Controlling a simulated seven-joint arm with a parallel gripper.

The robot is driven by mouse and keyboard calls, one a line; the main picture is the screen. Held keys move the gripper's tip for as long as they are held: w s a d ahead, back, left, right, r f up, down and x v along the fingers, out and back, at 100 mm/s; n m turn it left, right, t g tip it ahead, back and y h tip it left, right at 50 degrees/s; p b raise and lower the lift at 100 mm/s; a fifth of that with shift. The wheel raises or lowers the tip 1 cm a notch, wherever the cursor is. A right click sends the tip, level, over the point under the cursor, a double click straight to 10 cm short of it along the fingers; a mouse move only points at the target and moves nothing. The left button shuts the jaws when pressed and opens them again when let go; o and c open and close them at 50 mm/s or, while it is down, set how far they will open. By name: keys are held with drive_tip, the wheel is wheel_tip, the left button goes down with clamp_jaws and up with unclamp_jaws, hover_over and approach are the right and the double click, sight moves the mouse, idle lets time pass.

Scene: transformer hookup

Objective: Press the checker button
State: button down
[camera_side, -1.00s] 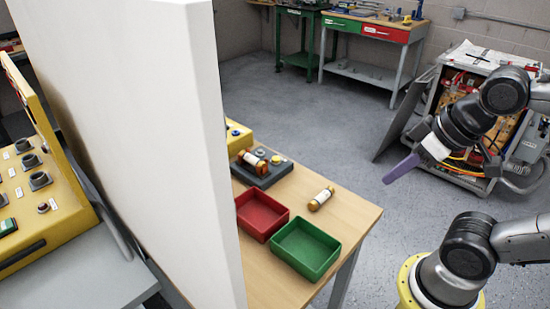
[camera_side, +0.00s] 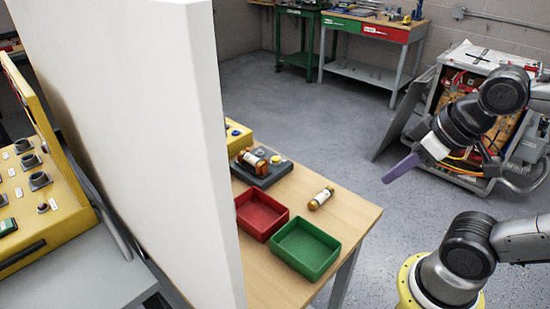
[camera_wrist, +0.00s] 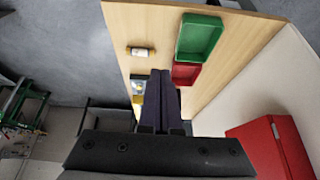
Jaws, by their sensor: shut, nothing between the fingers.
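The checker (camera_side: 262,171) is a dark grey box on the wooden table. A fuse with an amber body and a pale label (camera_side: 252,160) lies on it, and a round yellow button (camera_side: 276,159) shows at its back. In the wrist view the checker (camera_wrist: 138,83) is partly hidden behind my fingers. My gripper (camera_side: 386,180) is in the air over the floor, right of the table and well apart from the checker. Its purple fingers are together and empty; they also show in the wrist view (camera_wrist: 163,72).
A second fuse (camera_side: 321,199) lies loose on the table. A red bin (camera_side: 262,214) and a green bin (camera_side: 305,247) stand in front of the checker. A tall white panel (camera_side: 130,140) borders the table at left. An open cabinet (camera_side: 470,65) stands behind my arm.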

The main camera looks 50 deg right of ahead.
drive_tip(key=w+a+r+m+t+y, duration=0.3)
drive_tip(key=w+a+r+m, duration=0.2)
drive_tip(key=w+r+m, duration=0.45)
drive_tip(key=m+h, duration=0.1)
drive_tip(key=m, duration=1.4)
hover_over(279, 159)
wheel_tip(279, 159, down, 16)
drive_tip(key=shift+d, duration=0.1)
drive_tip(key=shift+f, duration=4.4)
